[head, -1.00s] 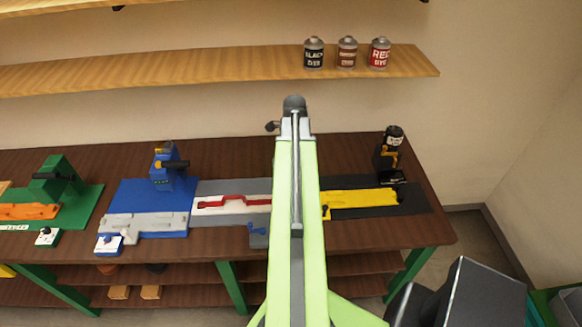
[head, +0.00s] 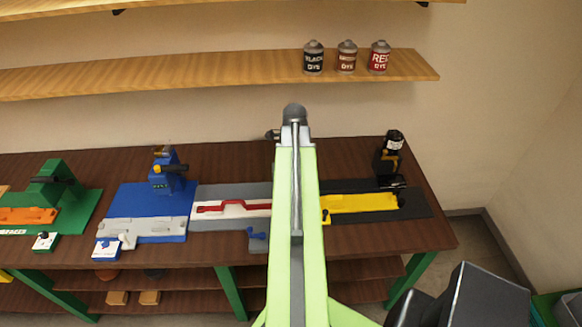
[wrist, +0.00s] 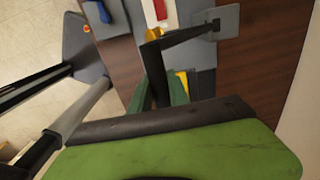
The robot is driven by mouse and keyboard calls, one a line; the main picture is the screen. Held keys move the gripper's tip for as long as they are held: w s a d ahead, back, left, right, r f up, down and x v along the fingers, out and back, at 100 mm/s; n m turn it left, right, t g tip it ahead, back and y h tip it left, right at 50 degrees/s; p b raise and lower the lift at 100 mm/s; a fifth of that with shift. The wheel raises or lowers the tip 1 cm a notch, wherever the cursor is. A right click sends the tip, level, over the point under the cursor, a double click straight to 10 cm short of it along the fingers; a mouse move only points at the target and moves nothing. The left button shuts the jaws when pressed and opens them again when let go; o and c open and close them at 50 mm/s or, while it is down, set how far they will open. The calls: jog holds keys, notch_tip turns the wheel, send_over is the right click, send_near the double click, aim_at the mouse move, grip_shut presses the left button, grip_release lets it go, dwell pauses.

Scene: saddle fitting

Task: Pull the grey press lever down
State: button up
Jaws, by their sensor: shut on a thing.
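The grey station (head: 210,222), with a white block and a red strip on it, stands mid-bench in the head view. Its press is mostly hidden behind my arm; a small dark end (head: 272,135) shows left of the arm's tip. In the wrist view a dark lever bar (wrist: 188,36) runs left from a grey mount (wrist: 226,22). My gripper (wrist: 153,40) is at the bar's left end and shut on it. The exact grip contact is small and partly hidden. The gripper itself is hidden by my arm in the head view.
A blue station (head: 140,198) and a green station (head: 80,205) stand to the left. A black station with a yellow strip (head: 362,203) stands to the right. Three dye cans (head: 346,57) sit on the wall shelf (head: 200,75) above.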

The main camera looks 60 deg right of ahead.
jog(key=s+a+f+b, duration=0.2)
jog(key=a+f+b, duration=0.1)
jog(key=f+b, duration=0.3)
jog(key=shift+s+a+f+b, duration=0.15)
jog(key=shift+f+b, duration=0.1)
jog(key=shift+b, duration=0.05)
dwell(1.3)
jog(key=shift+s+a+f+b, duration=0.15)
jog(key=shift+a+f+b, duration=0.05)
jog(key=shift+f+b, duration=0.55)
jog(key=shift+f, duration=0.1)
jog(key=shift+s+a+f+b, duration=0.1)
jog(key=shift+f+b, duration=0.55)
jog(key=shift+b, duration=0.05)
jog(key=o, duration=0.9)
